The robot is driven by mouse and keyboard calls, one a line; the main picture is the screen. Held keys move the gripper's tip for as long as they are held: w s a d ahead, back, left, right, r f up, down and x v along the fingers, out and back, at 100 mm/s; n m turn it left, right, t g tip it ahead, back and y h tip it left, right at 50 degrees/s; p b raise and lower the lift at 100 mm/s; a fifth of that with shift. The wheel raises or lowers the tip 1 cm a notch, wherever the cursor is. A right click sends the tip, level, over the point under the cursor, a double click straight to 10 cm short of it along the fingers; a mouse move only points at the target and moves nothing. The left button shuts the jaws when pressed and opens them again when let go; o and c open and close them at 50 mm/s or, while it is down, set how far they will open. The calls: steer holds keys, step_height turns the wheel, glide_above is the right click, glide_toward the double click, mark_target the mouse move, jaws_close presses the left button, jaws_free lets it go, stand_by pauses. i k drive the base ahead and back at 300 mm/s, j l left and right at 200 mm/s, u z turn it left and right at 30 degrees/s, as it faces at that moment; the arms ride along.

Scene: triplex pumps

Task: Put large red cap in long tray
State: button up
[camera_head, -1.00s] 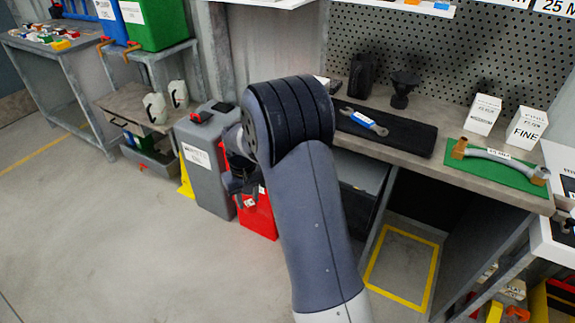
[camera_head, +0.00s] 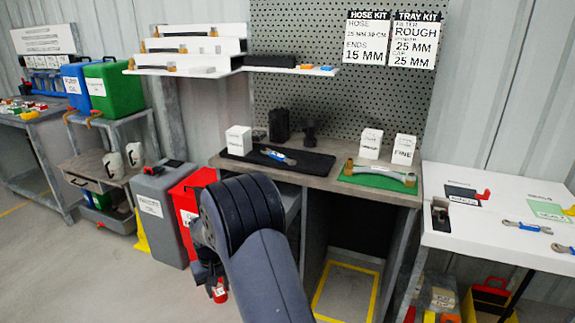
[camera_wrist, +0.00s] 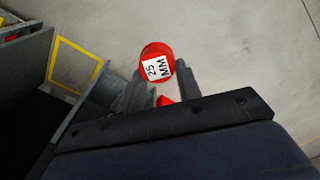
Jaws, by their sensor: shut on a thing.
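A large red cap with a white "25 MM" label (camera_wrist: 155,62) sits between the fingers of my gripper (camera_wrist: 160,80) in the wrist view. My gripper is shut on it and holds it over the grey floor. In the head view the red cap (camera_head: 220,291) shows low, below my arm's dark wrist, and most of my gripper is hidden there. A flat black tray or mat (camera_head: 312,164) lies on the workbench with a blue wrench on it. I cannot tell whether it is the long tray.
The workbench (camera_head: 330,183) also bears a green mat with a hose (camera_head: 381,178) and several white boxes. A white table (camera_head: 500,243) with wrenches stands to the right. A grey bin (camera_head: 160,205) and a red bin (camera_head: 190,195) stand behind my arm. Floor at left is clear.

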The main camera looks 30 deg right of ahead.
mark_target(319, 167)
steer(key=k+l+z, duration=0.1)
steer(key=z, duration=1)
